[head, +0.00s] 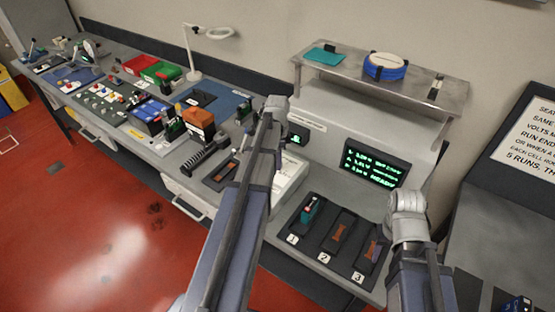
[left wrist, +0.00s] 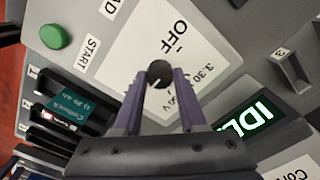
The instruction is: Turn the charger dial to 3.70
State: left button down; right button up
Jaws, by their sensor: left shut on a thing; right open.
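The charger dial (left wrist: 160,74) is a small round black knob with a short pale mark, in the left wrist view. It sits on a white scale plate (left wrist: 135,45) printed with OFF and 3.30; the other figures are partly hidden. My left gripper (left wrist: 160,78) has its two purple fingers on either side of the knob and is shut on it. In the head view the charger's white plate (head: 292,172) is partly covered by my left arm, which hides the dial and the left gripper.
A green START button (left wrist: 55,37) and a lit green display (left wrist: 250,122) flank the plate. A three-slot cell holder (head: 333,236) lies in front of a text screen (head: 376,163). A metal shelf (head: 390,85) stands above. Tools and trays crowd the bench's left.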

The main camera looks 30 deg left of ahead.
pick_arm(q)
jog(key=shift+c, duration=2.3)
grip_release()
jog(key=shift+r, duration=0.15)
pick_arm(e)
jog(key=shift+r, duration=0.1)
pick_arm(q)
notch_tip(320, 180, up, 8)
jog(key=p, duration=0.8)
jog(key=shift+f, duration=0.2)
pick_arm(e)
notch_tip(320, 180, up, 8)
jog(key=shift+f, duration=0.2)
pick_arm(q)
jog(key=shift+d, duration=0.1)
